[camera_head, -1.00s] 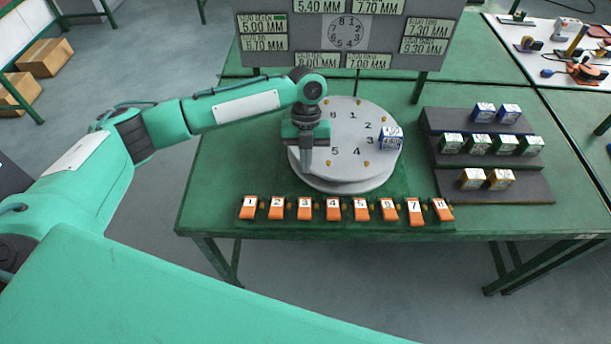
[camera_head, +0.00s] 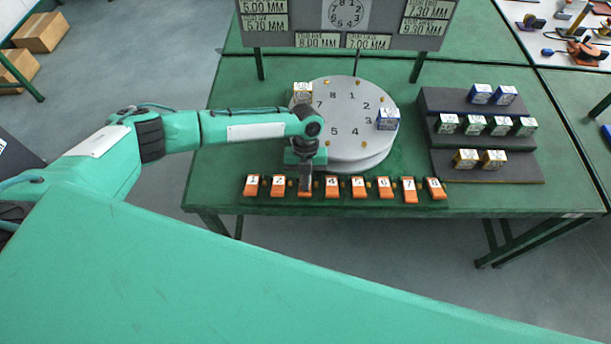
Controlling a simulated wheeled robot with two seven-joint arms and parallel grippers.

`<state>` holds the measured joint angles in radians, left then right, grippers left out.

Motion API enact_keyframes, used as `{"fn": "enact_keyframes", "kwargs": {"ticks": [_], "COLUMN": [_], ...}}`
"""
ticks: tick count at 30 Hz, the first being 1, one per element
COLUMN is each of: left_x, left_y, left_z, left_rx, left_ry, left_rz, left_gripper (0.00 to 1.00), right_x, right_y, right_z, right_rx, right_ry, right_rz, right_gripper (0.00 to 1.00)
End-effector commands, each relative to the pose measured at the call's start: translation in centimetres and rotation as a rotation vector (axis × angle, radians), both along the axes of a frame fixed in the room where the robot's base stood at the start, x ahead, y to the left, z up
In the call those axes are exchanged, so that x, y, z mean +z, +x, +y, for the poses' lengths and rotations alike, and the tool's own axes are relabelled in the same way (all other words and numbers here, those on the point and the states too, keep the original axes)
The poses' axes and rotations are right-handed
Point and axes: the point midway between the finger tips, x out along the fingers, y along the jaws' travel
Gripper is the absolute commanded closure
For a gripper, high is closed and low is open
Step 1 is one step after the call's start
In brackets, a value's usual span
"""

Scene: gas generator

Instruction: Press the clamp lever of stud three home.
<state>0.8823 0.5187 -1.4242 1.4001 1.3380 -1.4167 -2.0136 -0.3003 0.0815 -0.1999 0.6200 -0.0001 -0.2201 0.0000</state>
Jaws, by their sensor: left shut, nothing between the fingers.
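A row of orange clamp levers with white number tags lies along the front edge of the green table. Lever three (camera_head: 304,194) is partly covered by my left gripper (camera_head: 304,188), which points straight down over it. My left gripper is shut and empty; I cannot tell whether its fingertips touch the lever. Lever two (camera_head: 278,186) is just left of it and lever four (camera_head: 331,188) just right. A round grey numbered dial (camera_head: 352,113) with small brass studs stands behind. A blue-and-white block (camera_head: 387,119) sits beside number 3 on the dial. My right gripper is not in view.
A tan-and-white block (camera_head: 303,93) sits by number 7 on the dial. A dark stepped rack (camera_head: 440,160) with several small boxes stands at the right. A grey display board (camera_head: 300,25) rises behind the dial.

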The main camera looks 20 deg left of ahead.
Motion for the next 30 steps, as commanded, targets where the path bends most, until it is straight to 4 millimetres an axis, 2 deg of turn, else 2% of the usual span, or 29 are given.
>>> {"fn": "enact_keyframes", "kwargs": {"ticks": [11, 18, 30], "left_x": [-0.4, -2.2, -2.3], "left_y": [-0.6, -1.7, -1.9], "left_z": [-0.1, -0.5, -0.5], "left_rx": [-0.002, 0.000, -0.002], "left_ry": [0.027, 0.037, 0.037], "left_rz": [-0.086, -0.128, -0.125], "left_gripper": [1.00, 1.00, 1.00], "right_x": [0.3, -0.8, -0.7], "right_y": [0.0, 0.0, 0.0], "right_z": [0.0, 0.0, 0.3], "right_rx": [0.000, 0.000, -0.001], "right_ry": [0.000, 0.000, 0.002], "right_rz": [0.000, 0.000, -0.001], "right_gripper": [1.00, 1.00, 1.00]}}
